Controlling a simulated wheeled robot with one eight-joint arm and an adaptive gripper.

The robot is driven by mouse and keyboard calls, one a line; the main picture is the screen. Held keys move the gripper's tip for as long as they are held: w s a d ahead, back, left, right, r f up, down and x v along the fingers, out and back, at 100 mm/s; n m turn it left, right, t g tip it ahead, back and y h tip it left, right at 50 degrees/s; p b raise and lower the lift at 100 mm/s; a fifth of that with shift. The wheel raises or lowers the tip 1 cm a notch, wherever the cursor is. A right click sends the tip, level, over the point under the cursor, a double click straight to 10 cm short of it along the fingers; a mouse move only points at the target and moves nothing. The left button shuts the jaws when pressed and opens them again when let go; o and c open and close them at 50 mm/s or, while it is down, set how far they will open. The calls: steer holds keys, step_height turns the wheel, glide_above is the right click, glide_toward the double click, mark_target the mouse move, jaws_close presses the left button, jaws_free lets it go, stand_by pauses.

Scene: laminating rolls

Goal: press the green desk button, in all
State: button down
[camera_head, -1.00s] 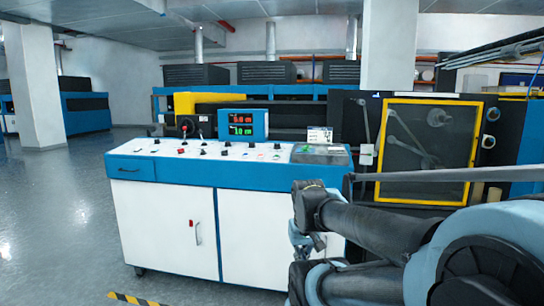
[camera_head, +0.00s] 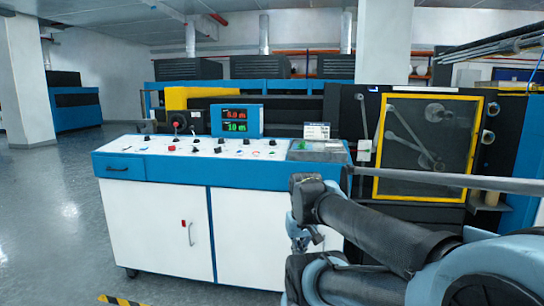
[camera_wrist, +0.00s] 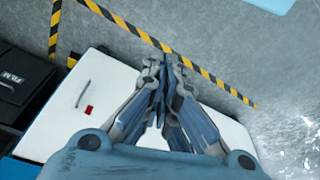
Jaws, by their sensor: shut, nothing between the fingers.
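The desk is a blue-edged control console (camera_head: 140,187) with a pale sloped top carrying several small knobs and buttons. A small green spot (camera_head: 304,145), likely the green button, shows near the right end of that top in the head view. It is too small to make out clearly. My gripper (camera_wrist: 164,62) is shut and empty in the wrist view, with its fingers together over the floor and the white cabinet front. In the head view my arm reaches in from the right, in front of the console's right part and below its top. The green spot is outside the wrist view.
A blue display box (camera_head: 237,120) with red and green digits stands on the console. A yellow-framed machine door (camera_head: 430,148) stands behind at right. White cabinet doors (camera_head: 160,228) face me. Yellow-black tape (camera_wrist: 115,22) marks the floor. Open floor lies at left.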

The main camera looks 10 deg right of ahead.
steer(key=w+d+r+n+t, duration=0.1)
steer(key=w+r+n+t, duration=0.1)
steer(key=w+r, duration=0.95)
step_height(320, 180, up, 20)
steer(key=f+n+t+h, duration=0.1)
steer(key=n+t+h, duration=0.1)
steer(key=n+t, duration=0.45)
glide_above(272, 153)
steer(key=s+a, duration=0.1)
steer(key=shift+a+r+m, duration=0.2)
steer(key=shift+r+m, duration=0.05)
steer(key=shift+m, duration=0.1)
steer(key=shift+w+d+f, duration=0.1)
steer(key=shift+w+f, duration=0.1)
steer(key=shift+f, duration=1.25)
steer(key=shift+w+d+f, duration=0.1)
steer(key=shift+w+f, duration=0.15)
steer(key=shift+f, duration=1.2)
steer(key=shift+w+d+f, duration=0.1)
steer(key=shift+w+f, duration=0.1)
steer(key=shift+f, duration=1.25)
